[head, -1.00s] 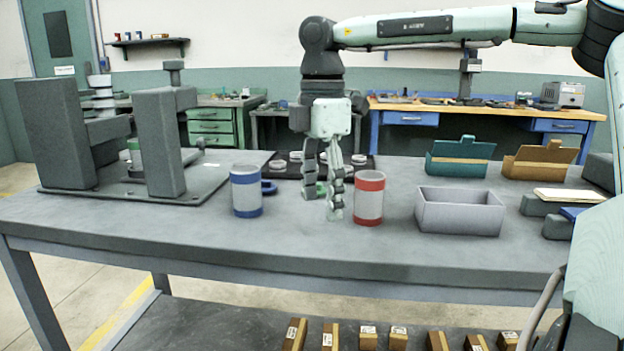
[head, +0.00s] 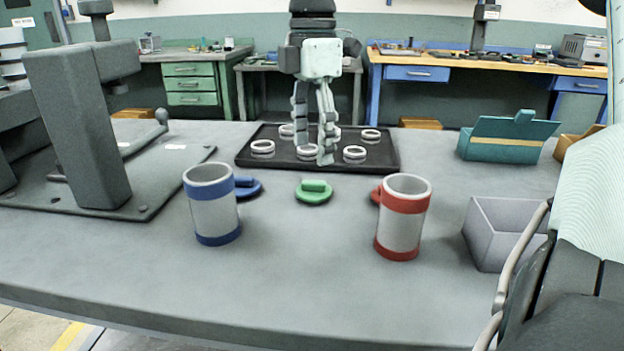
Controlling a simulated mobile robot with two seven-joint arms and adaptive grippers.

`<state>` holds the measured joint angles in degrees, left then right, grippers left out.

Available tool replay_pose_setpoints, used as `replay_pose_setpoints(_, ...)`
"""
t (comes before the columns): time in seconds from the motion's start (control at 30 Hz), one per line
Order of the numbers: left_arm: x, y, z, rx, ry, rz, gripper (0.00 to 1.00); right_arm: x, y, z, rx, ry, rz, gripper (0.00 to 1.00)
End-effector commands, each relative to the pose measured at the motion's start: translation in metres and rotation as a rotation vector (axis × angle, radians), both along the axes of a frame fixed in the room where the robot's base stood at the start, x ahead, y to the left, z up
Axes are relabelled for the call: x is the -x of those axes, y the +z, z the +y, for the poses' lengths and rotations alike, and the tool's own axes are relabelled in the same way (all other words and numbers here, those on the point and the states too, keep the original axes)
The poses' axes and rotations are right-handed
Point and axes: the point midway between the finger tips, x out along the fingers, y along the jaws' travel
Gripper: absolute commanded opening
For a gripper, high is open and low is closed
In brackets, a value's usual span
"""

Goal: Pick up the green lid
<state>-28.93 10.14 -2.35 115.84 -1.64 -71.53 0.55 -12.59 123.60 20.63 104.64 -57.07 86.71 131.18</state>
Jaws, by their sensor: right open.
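The green lid (head: 314,192) is a small flat disc with a raised bar handle. It lies on the grey table between the blue-banded cup and the red-banded cup. My right gripper (head: 313,128) points down above and behind the lid, over the black tray in the picture. It is open and empty, with its fingertips apart from the lid. My left gripper is not in view.
The blue-banded cup (head: 212,205) has a blue lid (head: 247,187) behind it. The red-banded cup (head: 403,218) partly hides a red lid (head: 375,195). A black tray (head: 245,157) holds several white rings. A grey fixture (head: 80,130) stands left, a grey bin (head: 495,235) right.

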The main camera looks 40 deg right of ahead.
Motion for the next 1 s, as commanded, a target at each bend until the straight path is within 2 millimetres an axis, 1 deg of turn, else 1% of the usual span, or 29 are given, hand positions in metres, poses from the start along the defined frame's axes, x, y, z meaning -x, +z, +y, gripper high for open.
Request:
replay_pose_setpoints(0.27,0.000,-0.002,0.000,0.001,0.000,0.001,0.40,0.000,-0.029,0.000,-0.003,0.001,0.003,0.62)
replay_pose_setpoints(0.37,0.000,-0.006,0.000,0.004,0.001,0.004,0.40,0.000,-0.041,-0.001,-0.004,0.001,0.004,0.62)
replay_pose_setpoints(0.5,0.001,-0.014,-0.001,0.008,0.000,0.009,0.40,0.000,-0.064,-0.002,-0.003,0.001,0.004,0.62)
replay_pose_setpoints(0.6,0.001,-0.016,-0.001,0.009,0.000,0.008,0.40,0.000,-0.074,-0.003,-0.002,-0.001,0.003,0.62)
replay_pose_setpoints(0.7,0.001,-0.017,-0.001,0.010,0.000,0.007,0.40,-0.001,-0.077,-0.003,-0.001,-0.001,0.001,0.62)
replay_pose_setpoints(0.87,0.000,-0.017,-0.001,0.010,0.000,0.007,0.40,-0.001,-0.077,-0.003,0.000,-0.001,0.000,0.62)
replay_pose_setpoints(0.93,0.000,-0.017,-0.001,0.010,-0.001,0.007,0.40,-0.001,-0.077,-0.003,0.000,-0.001,0.000,0.56)
replay_pose_setpoints(1.0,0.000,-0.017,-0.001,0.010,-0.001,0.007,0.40,-0.001,-0.077,-0.003,0.000,-0.001,0.000,0.47)
